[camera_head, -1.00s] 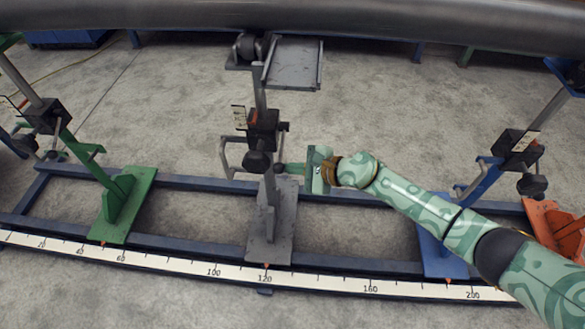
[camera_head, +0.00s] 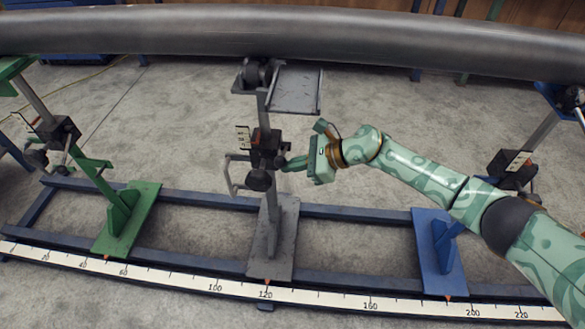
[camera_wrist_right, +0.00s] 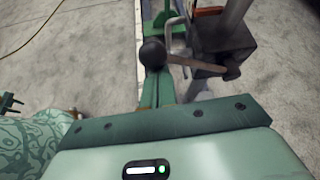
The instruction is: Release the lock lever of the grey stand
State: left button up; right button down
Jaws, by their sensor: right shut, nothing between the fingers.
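The grey stand (camera_head: 272,235) is upright in the middle of the head view, with a dark clamp block (camera_head: 265,142) on its post. The lock lever shows in the right wrist view as a brown rod (camera_wrist_right: 195,64) running from the block to a black ball knob (camera_wrist_right: 153,52). In the head view the lever's dark end (camera_head: 281,161) is at the block's lower right. My right gripper (camera_head: 288,164) comes from the right, shut and empty, its fingertips at the lever's end. The wrist view shows the fingers just below the ball; contact is unclear. My left gripper is not visible.
A large grey pipe (camera_head: 180,32) spans the top. A green stand (camera_head: 125,220) is at left and a blue stand (camera_head: 440,250) at right, on a blue rail frame with a white scale (camera_head: 340,302). A round black knob (camera_head: 259,180) and a bent handle (camera_head: 232,175) project from the grey stand.

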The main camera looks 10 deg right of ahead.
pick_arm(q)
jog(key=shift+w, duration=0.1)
pick_arm(e)
jog(key=shift+r, duration=0.1)
dwell(0.3)
